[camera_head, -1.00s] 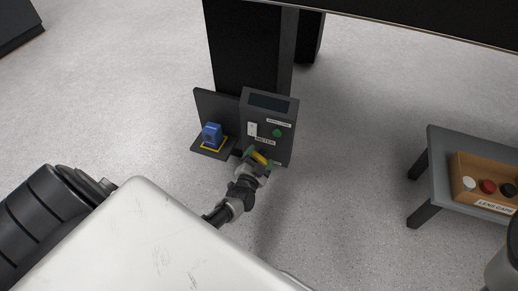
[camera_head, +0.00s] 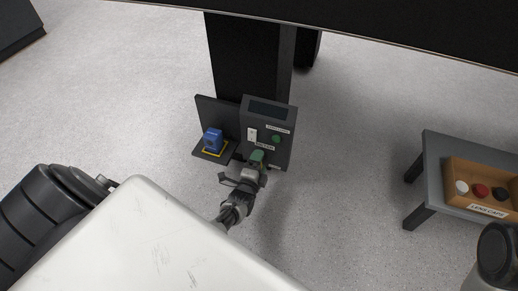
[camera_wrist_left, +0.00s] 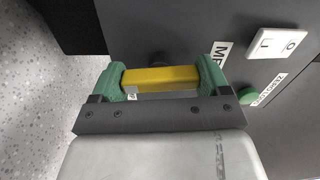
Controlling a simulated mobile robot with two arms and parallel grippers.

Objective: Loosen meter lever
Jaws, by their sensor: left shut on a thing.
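The dark grey meter box (camera_head: 285,152) stands at the foot of a black column in the head view. It carries a label, a white rocker switch (camera_head: 252,134) and a green button (camera_head: 276,139). The yellow meter lever (camera_wrist_left: 160,79) lies across between the green fingertips in the left wrist view, in front of the box's face. My left gripper (camera_head: 257,157) is shut on the lever; it also shows in the left wrist view (camera_wrist_left: 165,80). In the head view the gripper hides the lever. My right gripper is not in view.
A blue device (camera_head: 213,140) sits in a yellow outline on a black stand left of the meter. A grey table (camera_head: 432,165) at the right holds a wooden lens caps box (camera_head: 456,188). Open floor lies between. A dark tabletop edge crosses the top.

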